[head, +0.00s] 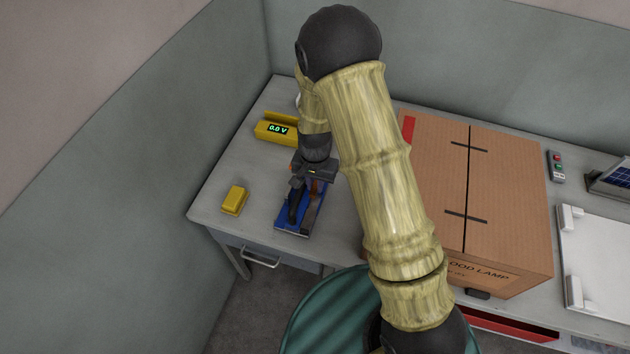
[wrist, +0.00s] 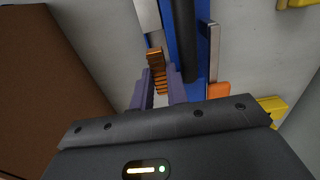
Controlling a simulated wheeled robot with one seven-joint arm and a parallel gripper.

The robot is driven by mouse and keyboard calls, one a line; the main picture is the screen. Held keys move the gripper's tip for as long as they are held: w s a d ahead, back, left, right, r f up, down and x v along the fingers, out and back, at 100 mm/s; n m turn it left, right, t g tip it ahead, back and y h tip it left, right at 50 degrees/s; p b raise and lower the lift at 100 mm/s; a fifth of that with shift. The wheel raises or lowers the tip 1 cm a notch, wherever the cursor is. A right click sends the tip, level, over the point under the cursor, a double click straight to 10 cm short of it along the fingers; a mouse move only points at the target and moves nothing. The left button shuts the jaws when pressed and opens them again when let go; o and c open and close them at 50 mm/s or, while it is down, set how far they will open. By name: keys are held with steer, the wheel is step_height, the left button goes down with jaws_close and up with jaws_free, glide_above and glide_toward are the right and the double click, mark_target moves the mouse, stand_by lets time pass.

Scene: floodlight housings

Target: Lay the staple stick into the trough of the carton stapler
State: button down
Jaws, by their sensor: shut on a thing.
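The carton stapler (head: 292,222) lies on the bench at left, with a blue base and a dark arm along it. Its blue body also shows in the wrist view (wrist: 172,24), beside a black bar. My gripper (head: 314,182) points down over its right side. In the wrist view my gripper (wrist: 162,92) is shut on the copper-coloured staple stick (wrist: 157,62), whose ridged length shows between the purple-grey fingers. The stick is alongside the blue body. Whether it touches the trough I cannot tell; my gripper hides much of that area in the head view.
A yellow meter (head: 270,137) reading 0.0 V stands behind the stapler. A small yellow box (head: 234,200) is to its left. A large cardboard carton (head: 505,200) fills the bench to the right. The bench (head: 222,172) is clear between the yellow things.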

steer(key=b, duration=0.3)
glide_above(315, 204)
steer(key=shift+f, duration=2.7)
steer(key=c, duration=1.3)
jaws_free()
steer(key=shift+r, duration=0.1)
steer(key=shift+r+p, duration=3)
steer(key=shift+r, duration=0.4)
